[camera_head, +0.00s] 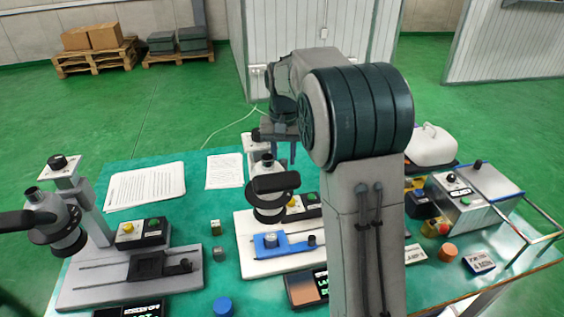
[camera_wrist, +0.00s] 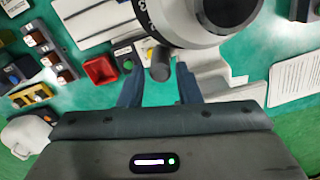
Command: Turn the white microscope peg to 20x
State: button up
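The white microscope (camera_head: 262,209) stands mid-table on a white base, partly hidden by my arm in the head view. In the wrist view its pale round body (camera_wrist: 212,12) fills the top, with a dark ring (camera_wrist: 150,22) bearing small white marks that I cannot read. A short dark grey peg (camera_wrist: 160,66) sticks out from the ring towards me. My gripper (camera_wrist: 159,78) is open, with one finger on each side of the peg and visible gaps between. In the head view my gripper (camera_head: 282,152) is just above and behind the microscope's head.
A grey microscope (camera_head: 66,215) stands at the left. A blue slide holder (camera_head: 284,244) lies on the white base. Paper sheets (camera_head: 146,186) lie behind. A metal-topped box (camera_head: 462,198) and several small parts crowd the right. A red tray (camera_wrist: 98,71) shows near the microscope in the wrist view.

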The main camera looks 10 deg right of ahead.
jog(key=shift+f, duration=1.3)
grip_shut()
jog(key=s+m, duration=0.1)
jog(key=s+d+m, duration=0.1)
jog(key=m, duration=0.1)
jog(key=s+d+m, duration=0.1)
jog(key=m, duration=0.1)
jog(key=shift+d+b, duration=0.1)
jog(key=shift+b, duration=0.2)
grip_release()
